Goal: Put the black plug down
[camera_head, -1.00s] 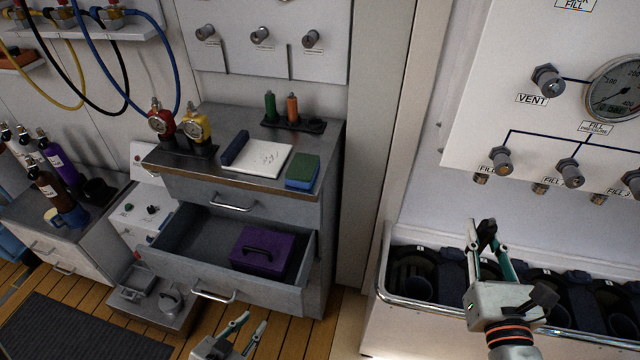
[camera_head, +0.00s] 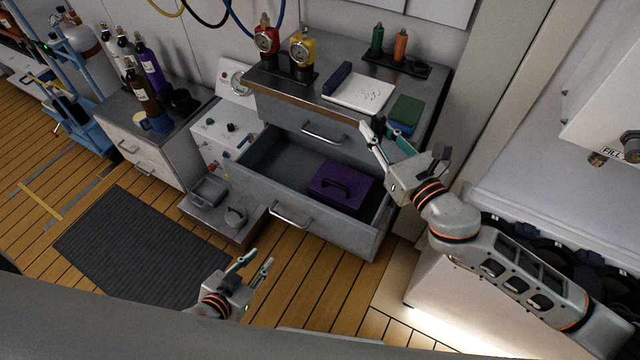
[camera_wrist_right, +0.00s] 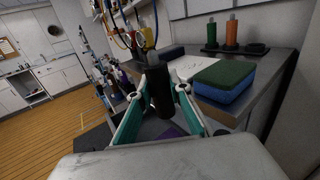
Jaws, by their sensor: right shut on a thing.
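The black plug (camera_wrist_right: 158,88) is a dark upright cylinder between the fingertips of my right gripper (camera_wrist_right: 160,100) in the right wrist view. My right gripper (camera_head: 376,130) is shut on it, and in the head view it is at the right front of the grey cabinet top (camera_head: 300,97), above the open drawer.
The open drawer (camera_head: 288,213) holds a purple case (camera_head: 341,187). Bare top shows at the front edge.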

